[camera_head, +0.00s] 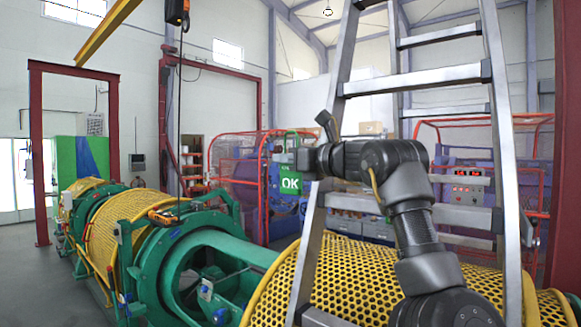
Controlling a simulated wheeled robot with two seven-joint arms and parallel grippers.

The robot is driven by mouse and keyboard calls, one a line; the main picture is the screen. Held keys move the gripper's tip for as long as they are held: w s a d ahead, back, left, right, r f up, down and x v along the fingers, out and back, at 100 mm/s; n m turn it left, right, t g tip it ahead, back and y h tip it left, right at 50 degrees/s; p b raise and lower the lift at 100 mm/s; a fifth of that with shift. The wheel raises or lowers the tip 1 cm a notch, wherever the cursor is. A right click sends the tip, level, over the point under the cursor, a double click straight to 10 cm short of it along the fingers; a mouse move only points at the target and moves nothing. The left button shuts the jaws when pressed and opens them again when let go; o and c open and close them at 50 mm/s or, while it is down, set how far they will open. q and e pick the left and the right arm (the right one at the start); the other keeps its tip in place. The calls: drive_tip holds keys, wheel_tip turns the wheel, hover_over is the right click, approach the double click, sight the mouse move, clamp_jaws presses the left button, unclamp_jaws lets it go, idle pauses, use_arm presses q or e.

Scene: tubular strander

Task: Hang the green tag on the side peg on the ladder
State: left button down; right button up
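The green tag (290,186) with white "OK" lettering is upright just left of the ladder's left rail. A thin green outline rises above it, partly covered by my gripper. The metal ladder (347,45) stands in front of me.
A yellow perforated guard (258,300) lies low behind the ladder. Green machine rings (150,265) and a yellow drum stretch left. Red railings (265,190) stand behind. Bare floor (30,270) is at far left.

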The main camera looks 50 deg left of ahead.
use_arm(q)
drive_tip(key=shift+s+d+b, duration=0.2)
drive_tip(key=shift+s+b, duration=1.15)
drive_tip(key=shift+s, duration=0.35)
drive_tip(key=shift+f, duration=0.1)
